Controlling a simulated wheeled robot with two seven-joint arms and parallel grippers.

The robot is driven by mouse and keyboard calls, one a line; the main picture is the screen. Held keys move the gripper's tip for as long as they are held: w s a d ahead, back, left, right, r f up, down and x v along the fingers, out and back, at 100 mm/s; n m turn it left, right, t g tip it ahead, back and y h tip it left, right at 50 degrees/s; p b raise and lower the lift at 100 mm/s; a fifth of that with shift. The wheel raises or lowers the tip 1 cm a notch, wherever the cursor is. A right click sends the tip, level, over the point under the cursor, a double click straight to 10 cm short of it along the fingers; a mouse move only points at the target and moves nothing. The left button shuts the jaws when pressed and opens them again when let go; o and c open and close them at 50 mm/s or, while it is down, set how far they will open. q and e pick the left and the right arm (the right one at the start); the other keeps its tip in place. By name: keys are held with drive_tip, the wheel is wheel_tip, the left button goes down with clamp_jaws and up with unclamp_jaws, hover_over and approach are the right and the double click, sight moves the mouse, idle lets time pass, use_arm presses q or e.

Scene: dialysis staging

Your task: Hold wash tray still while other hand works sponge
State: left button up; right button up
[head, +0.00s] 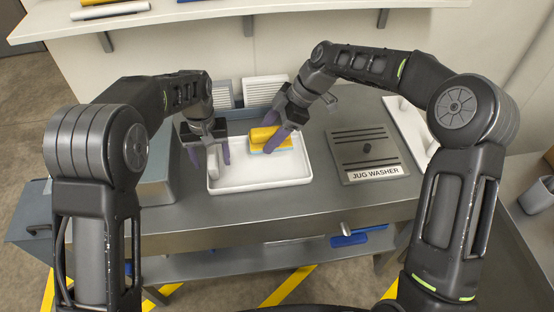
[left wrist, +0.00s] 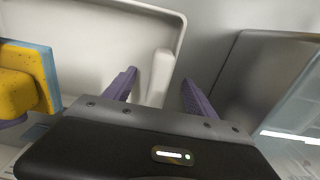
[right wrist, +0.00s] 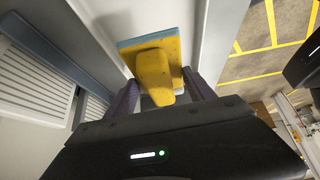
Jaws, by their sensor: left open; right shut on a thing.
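The white wash tray (head: 240,186) lies on the grey metal bench, and part of it shows in the left wrist view (left wrist: 110,28). My left gripper (head: 209,158) is open at the tray's left edge. Its purple fingers (left wrist: 160,92) are on either side of a white upright tab (left wrist: 160,72) there, with gaps visible. My right gripper (head: 275,135) is shut on the yellow grip of the sponge (head: 261,138), over the tray's far part. The sponge has a light blue face, also seen in the right wrist view (right wrist: 155,72). Whether the sponge touches the tray floor is unclear.
A grey plate labelled JUG WASHER (head: 368,153) lies right of the tray. A grey box (head: 155,165) stands left. White louvred blocks (head: 265,90) in a grey holder stand behind. A blue-handled item (head: 360,237) is on the lower shelf.

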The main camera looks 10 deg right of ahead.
use_arm(q)
drive_tip(key=shift+r+p, duration=2.75)
drive_tip(key=shift+r, duration=1.25)
use_arm(e)
drive_tip(key=shift+r, duration=2.8)
use_arm(q)
drive_tip(key=shift+s, duration=0.1)
use_arm(e)
drive_tip(key=shift+s+f, duration=0.1)
